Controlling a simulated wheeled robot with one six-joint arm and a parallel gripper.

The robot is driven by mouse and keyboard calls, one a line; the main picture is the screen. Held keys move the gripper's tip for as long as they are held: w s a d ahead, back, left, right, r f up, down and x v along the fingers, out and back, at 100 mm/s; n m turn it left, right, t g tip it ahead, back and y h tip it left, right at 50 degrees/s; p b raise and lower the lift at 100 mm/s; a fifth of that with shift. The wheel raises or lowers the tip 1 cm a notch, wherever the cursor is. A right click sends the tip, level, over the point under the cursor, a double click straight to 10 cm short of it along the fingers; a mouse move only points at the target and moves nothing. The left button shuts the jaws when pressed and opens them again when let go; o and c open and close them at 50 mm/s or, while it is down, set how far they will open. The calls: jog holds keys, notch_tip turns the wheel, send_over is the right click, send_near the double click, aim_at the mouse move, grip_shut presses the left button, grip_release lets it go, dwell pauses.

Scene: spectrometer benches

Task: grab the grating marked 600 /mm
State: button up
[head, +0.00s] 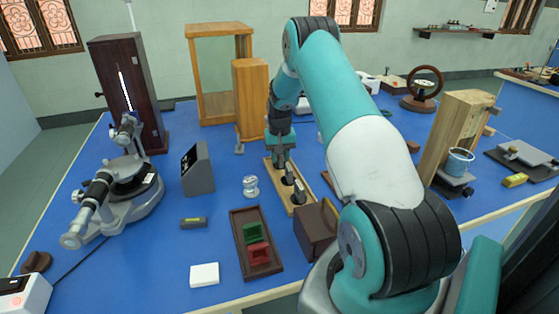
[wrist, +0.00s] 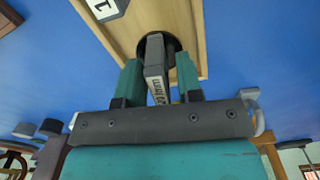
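A wooden rack (head: 272,177) stands mid-bench, with dark upright gratings in it. My gripper (head: 281,158) reaches straight down over its far end. In the wrist view, the teal fingers of my gripper (wrist: 160,82) stand on both sides of a grey grating (wrist: 155,60), whose foot is in a dark round hole of the rack (wrist: 190,30). Its label ends in "/mm"; its number is not readable. I cannot tell whether both fingers touch it. Another grating (wrist: 106,8), its label cut off after "1", stands farther along the rack.
A dark tray (head: 238,222) with a green and a red holder lies left of the rack. A brown box (head: 316,228) stands close at its near right. A glass piece (head: 250,186) and a grey wedge-shaped box (head: 198,170) are to the left. A spectrometer (head: 118,190) stands farther left.

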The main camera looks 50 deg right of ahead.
grip_shut()
jog(key=shift+r, duration=0.15)
